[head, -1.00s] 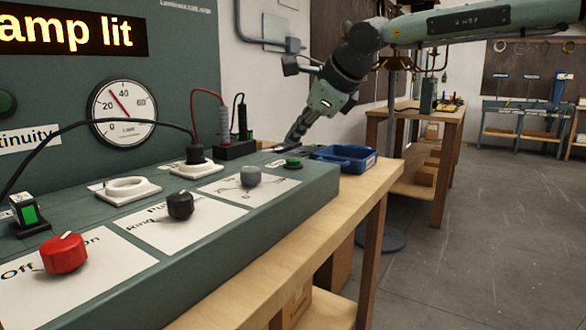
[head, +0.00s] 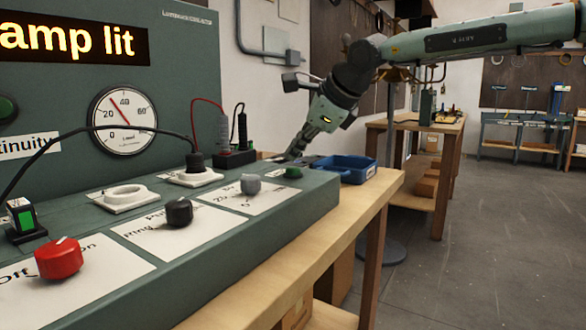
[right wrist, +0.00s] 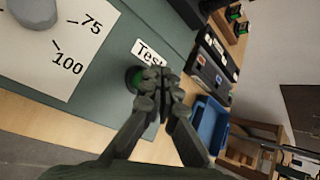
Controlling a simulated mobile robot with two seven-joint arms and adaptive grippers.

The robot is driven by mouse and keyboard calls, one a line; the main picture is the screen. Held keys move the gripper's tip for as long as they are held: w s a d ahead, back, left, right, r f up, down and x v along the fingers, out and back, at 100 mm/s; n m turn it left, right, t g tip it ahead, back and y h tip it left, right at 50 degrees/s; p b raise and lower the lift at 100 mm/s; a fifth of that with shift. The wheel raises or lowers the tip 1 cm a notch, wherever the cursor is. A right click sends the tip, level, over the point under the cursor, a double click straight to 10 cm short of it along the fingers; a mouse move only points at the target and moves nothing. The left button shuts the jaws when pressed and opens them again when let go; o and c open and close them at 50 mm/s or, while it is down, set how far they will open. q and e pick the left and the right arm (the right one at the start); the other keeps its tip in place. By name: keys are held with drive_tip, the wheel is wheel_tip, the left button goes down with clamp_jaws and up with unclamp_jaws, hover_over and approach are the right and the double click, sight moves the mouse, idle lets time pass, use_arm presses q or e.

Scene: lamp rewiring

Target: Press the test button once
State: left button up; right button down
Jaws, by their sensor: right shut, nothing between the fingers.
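The test button is a small round green button (head: 293,172) near the right end of the green bench console (head: 250,225). In the right wrist view the green button (right wrist: 132,77) sits beside a white "Test" label (right wrist: 148,52), partly hidden by my fingers. My right gripper (head: 291,155) is shut and empty, angled downward with its fingertips close by the button. The fingertips (right wrist: 154,91) overlap the button's edge in the wrist view; I cannot tell whether they touch it. My left gripper is out of view.
A grey knob (head: 250,184), a black knob (head: 179,212) and a red knob (head: 59,258) stand along the console. A blue tray (head: 345,168) lies just past its right end. A display (head: 75,33) reads "amp lit". Open floor lies to the right.

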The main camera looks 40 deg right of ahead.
sight(296, 169)
idle(0.8)
drive_tip(key=shift+f+b, duration=0.4)
drive_tip(key=shift+b, duration=0.15)
drive_tip(key=shift+f+b, duration=0.45)
drive_tip(key=shift+b, duration=0.05)
idle(0.4)
drive_tip(key=shift+r, duration=0.1)
drive_tip(key=shift+r+p, duration=0.55)
drive_tip(key=shift+r, duration=0.2)
drive_tip(key=shift+r+p, duration=1.8)
drive_tip(key=shift+r, duration=0.75)
drive_tip(key=shift+f, duration=0.1)
